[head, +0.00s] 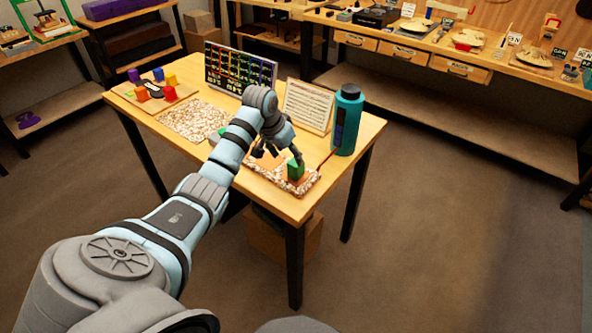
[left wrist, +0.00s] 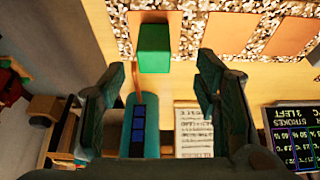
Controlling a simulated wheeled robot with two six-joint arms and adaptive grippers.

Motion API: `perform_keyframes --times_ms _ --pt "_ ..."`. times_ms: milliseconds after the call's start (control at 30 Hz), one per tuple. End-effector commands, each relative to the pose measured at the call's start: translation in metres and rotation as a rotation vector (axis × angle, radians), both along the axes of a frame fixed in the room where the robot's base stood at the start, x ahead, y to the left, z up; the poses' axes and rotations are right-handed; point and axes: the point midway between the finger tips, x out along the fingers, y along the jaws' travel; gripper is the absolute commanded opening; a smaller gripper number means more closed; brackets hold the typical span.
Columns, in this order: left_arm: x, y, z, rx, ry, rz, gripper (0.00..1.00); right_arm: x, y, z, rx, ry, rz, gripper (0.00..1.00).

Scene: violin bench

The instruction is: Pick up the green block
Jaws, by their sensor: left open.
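The green block (head: 295,171) stands on an orange patch of the speckled board (head: 313,187) near the front right of the table. It also shows in the left wrist view (left wrist: 154,48), at the top, just beyond my fingertips. My left gripper (head: 277,152) is over the board, close to the block on its left in the head view. Its two fingers are spread wide in the left wrist view (left wrist: 161,75), with nothing between them. I cannot tell whether a finger touches the block. My right gripper is not in view.
A teal bottle (head: 347,122) stands right of the board. Behind are a printed card (head: 309,106) and a dark display panel (head: 239,69). A tray (head: 174,100) with colored blocks and a gravel-like mat (head: 194,120) lie on the left. The table (head: 253,193) has bare wood in front.

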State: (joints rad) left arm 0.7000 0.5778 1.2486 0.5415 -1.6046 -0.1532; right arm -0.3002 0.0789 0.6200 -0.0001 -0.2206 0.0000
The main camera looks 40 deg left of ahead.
Motion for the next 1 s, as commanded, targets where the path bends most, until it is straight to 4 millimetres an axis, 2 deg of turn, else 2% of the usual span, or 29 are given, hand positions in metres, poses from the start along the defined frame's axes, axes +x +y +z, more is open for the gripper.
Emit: perform_keyframes --times_ms 33,167,400,633,933,1000 --pt "0.003 0.0 -0.009 -0.001 0.001 0.001 0.57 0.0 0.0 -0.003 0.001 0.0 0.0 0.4" --pt "0.01 -0.002 -0.024 0.0 0.001 0.0 0.57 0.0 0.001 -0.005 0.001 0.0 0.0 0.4" --pt "0.027 -0.007 -0.063 0.001 0.001 0.0 0.57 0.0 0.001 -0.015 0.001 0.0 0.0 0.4" --pt "0.028 -0.007 -0.064 0.004 0.0 -0.001 0.57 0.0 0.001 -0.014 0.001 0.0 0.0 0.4" --pt "0.028 -0.007 -0.064 0.003 -0.001 0.0 0.09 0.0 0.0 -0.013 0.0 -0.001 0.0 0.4" --pt "0.028 -0.007 -0.064 0.003 -0.001 0.0 0.07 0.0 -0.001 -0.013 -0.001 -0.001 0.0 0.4"
